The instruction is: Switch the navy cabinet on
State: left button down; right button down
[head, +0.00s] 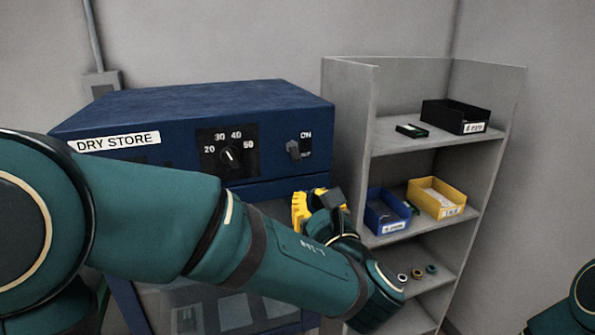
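The navy cabinet (190,105) stands at left centre with a white "DRY STORE" label on its front. A small toggle switch (293,150) sits at the right of its front panel, beside an "ON" mark above and a partly legible mark below. Its lever appears to sit low, towards the lower mark. My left gripper (318,207) is below and slightly right of the switch, apart from it in the picture. Its yellow and dark parts overlap, so its opening is unclear. My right gripper is out of view.
A dial (228,155) with numbers is left of the switch. A grey shelf unit (350,120) stands close on the right, holding a black bin (455,116), a blue bin (387,212), a yellow bin (436,197) and small rings. My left arm hides much of the cabinet's lower front.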

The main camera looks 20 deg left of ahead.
aim_at(287, 164)
pick_arm(q)
jog(key=shift+a, duration=0.1)
jog(key=x, duration=1)
jog(key=shift+f, duration=0.1)
jog(key=shift+p, duration=0.3)
